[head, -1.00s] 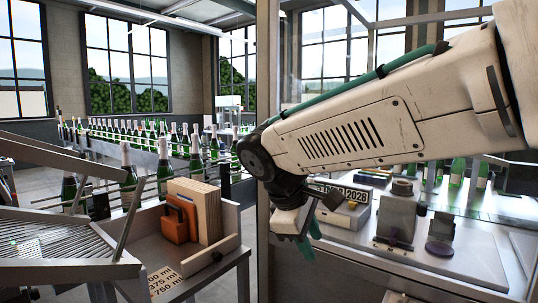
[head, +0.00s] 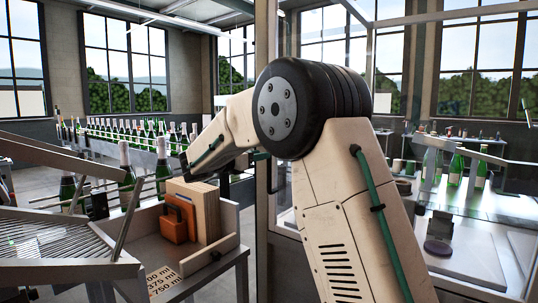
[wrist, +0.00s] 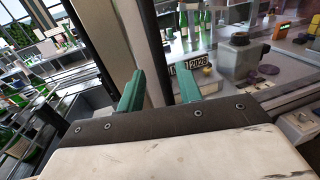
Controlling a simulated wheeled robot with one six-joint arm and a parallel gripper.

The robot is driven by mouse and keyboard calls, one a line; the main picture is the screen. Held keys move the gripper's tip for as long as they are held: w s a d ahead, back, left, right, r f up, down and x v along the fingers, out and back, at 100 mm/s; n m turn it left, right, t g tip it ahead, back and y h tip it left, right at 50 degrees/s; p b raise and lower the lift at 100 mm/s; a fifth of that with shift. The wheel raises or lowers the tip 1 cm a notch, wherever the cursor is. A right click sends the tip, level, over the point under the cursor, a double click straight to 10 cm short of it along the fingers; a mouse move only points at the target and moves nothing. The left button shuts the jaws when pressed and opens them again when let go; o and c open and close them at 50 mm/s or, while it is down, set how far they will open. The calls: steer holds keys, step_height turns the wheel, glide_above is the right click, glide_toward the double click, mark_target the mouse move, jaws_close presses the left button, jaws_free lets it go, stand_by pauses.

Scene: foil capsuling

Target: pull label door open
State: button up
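The label door itself is hard to make out. A clear-panelled enclosure with a pale upright post (head: 263,215) stands right of centre in the head view, largely behind my arm. A dark bar by the post may be a handle; I cannot tell. In the wrist view, a pale post with a dark edge (wrist: 120,35) rises just beyond my gripper (wrist: 160,80). My gripper's two green fingers are apart with nothing between them. I cannot tell whether a finger touches the post. In the head view the fingers are not clearly visible. Whether the door is ajar is unclear.
Inside the enclosure are a date block reading 2028 (wrist: 198,62), a dark-capped grey fixture (wrist: 238,55) and green bottles (head: 456,168). A bottle row (head: 125,130) runs behind.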

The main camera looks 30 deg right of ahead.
steer(key=d, duration=0.5)
steer(key=shift+w+d, duration=0.1)
steer(key=shift+w, duration=0.3)
jaws_close()
steer(key=shift+s+f, duration=0.1)
